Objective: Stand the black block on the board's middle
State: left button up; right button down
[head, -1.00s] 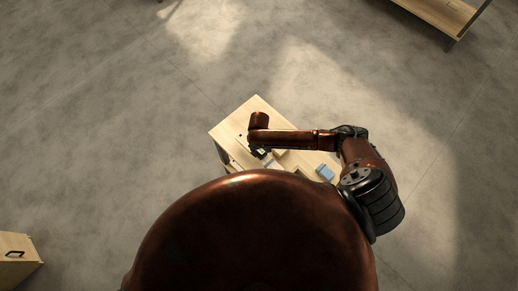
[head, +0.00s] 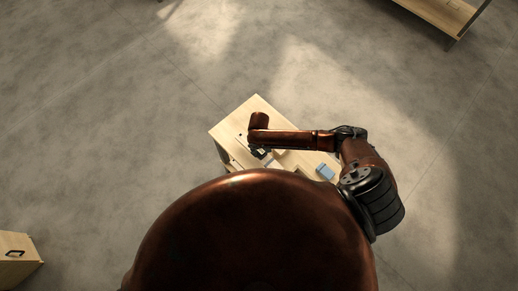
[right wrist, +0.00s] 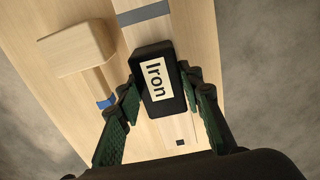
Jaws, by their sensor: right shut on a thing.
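The black block (right wrist: 158,98) carries a pale label reading "Iron" and sits between the green finger pads of my right gripper (right wrist: 162,84) in the right wrist view. The gripper is shut on it. A long pale wooden strip (right wrist: 150,38), seemingly the board, runs beneath the block, with a grey band across it and a small dark square near its lower end. The block hides the strip's middle, and I cannot tell whether it touches the strip. In the head view my right gripper (head: 261,152) is small over the table, and its block cannot be made out. My left gripper is not in view.
A light wooden block (right wrist: 76,48) lies left of the strip, with a small blue thing (right wrist: 106,102) below it. The wooden table (head: 231,127) has a blue item (head: 325,172) near its right end. Its far left corner is clear. Bare floor surrounds it.

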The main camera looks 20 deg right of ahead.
jog(key=shift+w, duration=0.1)
jog(key=c, duration=1.7)
grip_release()
jog(key=o, duration=0.4)
jog(key=shift+o, duration=0.2)
jog(key=shift+s, duration=0.2)
notch_tip(320, 180, up, 8)
jog(key=p, duration=0.9)
jog(key=shift+w, duration=0.1)
jog(key=shift+f, duration=0.1)
